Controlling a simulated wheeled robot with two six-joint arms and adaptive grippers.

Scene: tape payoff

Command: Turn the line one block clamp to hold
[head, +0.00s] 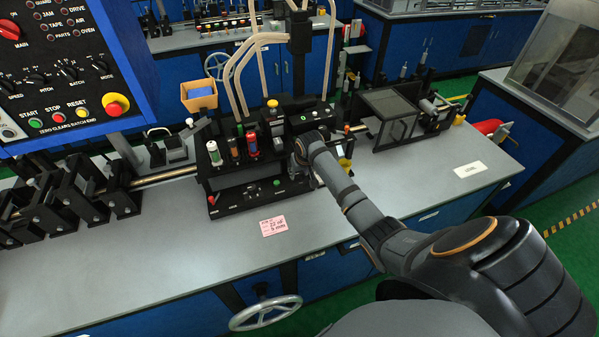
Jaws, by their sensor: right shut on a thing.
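My right arm reaches in from the lower right to the black block machine in the middle of the bench (240,190). My right gripper (300,152) is at the right part of this machine's front, shut on what appears to be the line one block clamp. The clamp itself is mostly hidden behind my gripper and wrist, so I cannot tell its angle. Red, orange and white capped cylinders (250,145) stand on the machine just left of my gripper. My left gripper is not in view.
A control panel (60,65) fills the upper left. Black roller stands (85,195) stand at the left and a clear-covered box (390,110) at the right. A pink note (273,225) lies on the clear front bench top (180,270). A handwheel (265,314) sits below.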

